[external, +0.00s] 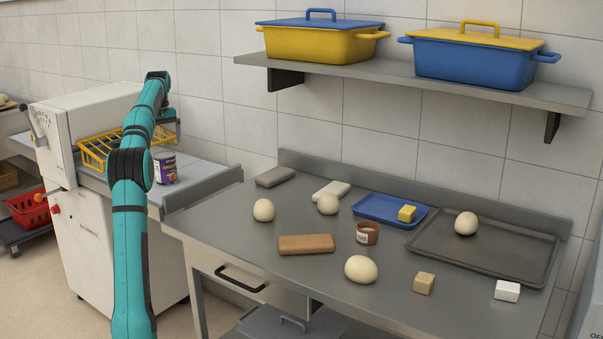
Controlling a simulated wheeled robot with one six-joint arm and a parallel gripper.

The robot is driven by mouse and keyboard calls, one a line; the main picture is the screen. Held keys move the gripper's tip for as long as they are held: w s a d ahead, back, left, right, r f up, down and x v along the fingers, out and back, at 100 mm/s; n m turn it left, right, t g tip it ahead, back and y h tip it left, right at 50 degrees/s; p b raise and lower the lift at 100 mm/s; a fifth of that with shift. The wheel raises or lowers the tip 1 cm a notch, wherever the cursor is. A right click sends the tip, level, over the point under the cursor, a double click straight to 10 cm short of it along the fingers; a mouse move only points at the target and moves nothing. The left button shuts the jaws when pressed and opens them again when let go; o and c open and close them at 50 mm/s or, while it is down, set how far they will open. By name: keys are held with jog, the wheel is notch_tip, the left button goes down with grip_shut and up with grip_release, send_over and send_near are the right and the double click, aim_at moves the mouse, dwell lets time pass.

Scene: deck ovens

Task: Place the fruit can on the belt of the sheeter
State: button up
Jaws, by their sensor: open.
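The fruit can (165,168), purple with a white and yellow label, stands upright on the grey belt (203,176) of the sheeter (95,130). My teal arm reaches from the bottom left over the sheeter. My gripper (172,138) is open, a little above and behind the can, and looks apart from it. My arm partly covers the belt to the left of the can, and the fingertips are too small to see clearly.
A yellow wire guard (95,152) stands over the belt beside my arm. The steel table (225,228) at right holds several dough balls, a blue tray (372,211), a dark baking tray (440,250) and small blocks. A shelf (400,77) with two lidded pots hangs above.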

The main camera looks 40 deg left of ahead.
jog(key=shift+r, duration=0.7)
jog(key=shift+d+r, duration=0.1)
jog(key=shift+d, duration=0.05)
jog(key=s+d+r+m+t+y, duration=0.1)
jog(key=s+d+r+m+t, duration=0.2)
jog(key=d, duration=0.8)
jog(key=s+d+r+m+t+y, duration=0.15)
jog(key=d+r, duration=0.35)
jog(key=d, duration=0.6)
jog(key=s+d+r+m+t+y, duration=0.1)
jog(key=d+r+t, duration=0.25)
jog(key=d, duration=0.85)
jog(key=s+d+m+t+h, duration=0.1)
jog(key=s+d+m+t, duration=0.35)
jog(key=s+d, duration=0.85)
jog(key=s+d+f+m+t+h, duration=0.1)
jog(key=s+d+f+t, duration=0.1)
jog(key=s+d, duration=0.3)
jog(key=s+d+f+m+t+h, duration=0.1)
jog(key=s+d+f+t, duration=0.2)
jog(key=s+d+f, duration=0.2)
jog(key=s, duration=0.3)
jog(key=shift+s+f+m, duration=0.2)
jog(key=shift+f+m, duration=0.05)
jog(key=shift+m, duration=0.05)
